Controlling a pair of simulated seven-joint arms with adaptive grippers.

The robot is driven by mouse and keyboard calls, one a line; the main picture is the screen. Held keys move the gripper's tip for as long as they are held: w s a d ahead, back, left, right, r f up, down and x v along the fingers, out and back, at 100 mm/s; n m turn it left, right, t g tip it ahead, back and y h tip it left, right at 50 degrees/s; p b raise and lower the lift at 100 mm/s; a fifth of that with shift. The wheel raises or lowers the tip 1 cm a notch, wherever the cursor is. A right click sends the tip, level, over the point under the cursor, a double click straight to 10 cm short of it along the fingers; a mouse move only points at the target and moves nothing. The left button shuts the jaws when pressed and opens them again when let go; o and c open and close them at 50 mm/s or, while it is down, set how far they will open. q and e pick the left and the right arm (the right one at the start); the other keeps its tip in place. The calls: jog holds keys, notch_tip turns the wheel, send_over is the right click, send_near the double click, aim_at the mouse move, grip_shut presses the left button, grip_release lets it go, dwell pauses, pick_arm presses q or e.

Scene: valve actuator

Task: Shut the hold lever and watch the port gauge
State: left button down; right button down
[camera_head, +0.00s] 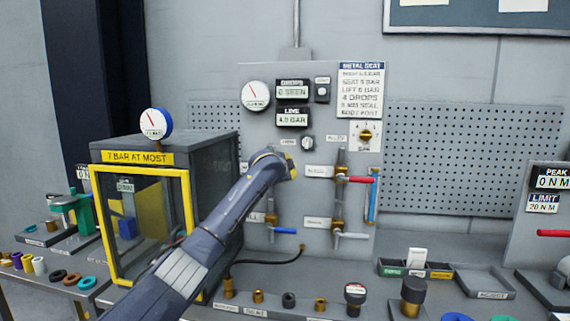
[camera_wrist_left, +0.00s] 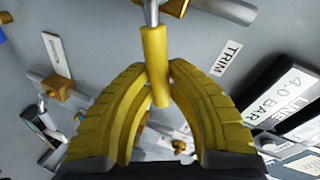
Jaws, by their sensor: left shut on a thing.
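My left gripper (camera_head: 284,162) reaches the panel. In the left wrist view its yellow fingers (camera_wrist_left: 160,90) are shut on a yellow handle (camera_wrist_left: 154,52) on a metal stem, beside a TRIM label. In the head view my gripper hides this handle. The panel has a red lever (camera_head: 360,180) pointing right, a blue lever (camera_head: 285,231) and a grey lever (camera_head: 352,236); I cannot read which label says hold. A round white gauge (camera_head: 255,95) is on the panel, and another blue-rimmed gauge (camera_head: 154,123) is on the grey box. I cannot tell which is the port gauge.
The line display (camera_head: 292,117) reads 4.0 BAR and the drops display (camera_head: 292,90) reads 0. A yellow-framed box (camera_head: 185,200) stands left, marked 7 BAR AT MOST. Small fittings (camera_head: 258,296) and a black hose (camera_head: 265,262) lie on the bench below the panel.

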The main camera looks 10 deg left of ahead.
pick_arm(q)
jog(key=shift+d+f+m+y, duration=0.15)
jog(key=shift+f+m+y, duration=0.25)
jog(key=shift+f+m, duration=0.45)
jog(key=shift+d+f+m+y, duration=0.15)
jog(key=shift+f+m+y, duration=0.25)
jog(key=shift+f+m, duration=0.45)
jog(key=shift+f, duration=0.15)
jog(key=c, duration=1.3)
grip_release()
jog(key=v, duration=1.2)
jog(key=shift+r, duration=0.25)
